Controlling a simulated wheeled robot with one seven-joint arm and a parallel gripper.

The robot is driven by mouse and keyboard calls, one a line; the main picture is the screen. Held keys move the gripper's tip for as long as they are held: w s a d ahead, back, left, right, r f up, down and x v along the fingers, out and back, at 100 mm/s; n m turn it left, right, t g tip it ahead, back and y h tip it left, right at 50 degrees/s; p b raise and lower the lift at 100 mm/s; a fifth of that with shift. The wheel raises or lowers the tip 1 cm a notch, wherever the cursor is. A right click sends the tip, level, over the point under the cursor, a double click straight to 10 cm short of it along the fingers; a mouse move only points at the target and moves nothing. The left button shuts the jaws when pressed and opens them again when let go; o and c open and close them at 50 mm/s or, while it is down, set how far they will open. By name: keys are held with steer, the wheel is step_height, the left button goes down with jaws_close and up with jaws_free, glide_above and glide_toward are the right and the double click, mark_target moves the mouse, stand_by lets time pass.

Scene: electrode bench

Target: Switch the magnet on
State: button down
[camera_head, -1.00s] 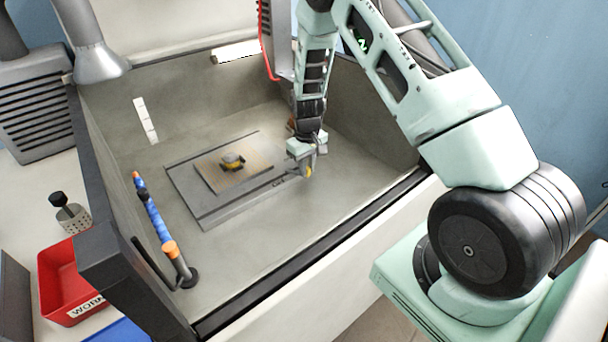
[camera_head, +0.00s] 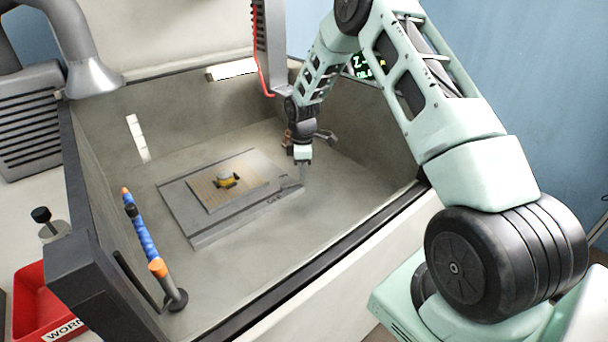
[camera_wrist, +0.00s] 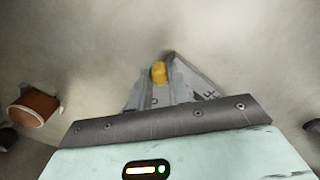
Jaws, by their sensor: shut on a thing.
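The magnetic chuck is a flat grey plate (camera_head: 215,228) on the tank floor in the head view. A tan gridded plate (camera_head: 207,203) lies on it, with a small yellow and black piece (camera_head: 228,180) on top. My gripper (camera_head: 304,177) points down at the chuck's right end. In the wrist view a yellow-ended magnet lever (camera_wrist: 159,72) shows at the fingertips, and my gripper is shut on it. My gripper hides the lever in the head view. Whether the magnet is on cannot be told.
A blue and orange hose (camera_head: 146,235) stands at the tank's left front. A grey column with a red edge (camera_head: 262,50) hangs behind my wrist. A brown cylinder (camera_wrist: 38,105) lies left in the wrist view. The tank floor in front of the chuck is clear.

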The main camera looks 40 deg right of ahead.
steer(key=shift+w+d+r+n, duration=0.1)
steer(key=shift+w+n, duration=0.6)
steer(key=shift+n, duration=0.4)
steer(key=c, duration=1.3)
jaws_free()
step_height(320, 180, up, 17)
steer(key=b, duration=0.3)
steer(key=shift+r, duration=0.15)
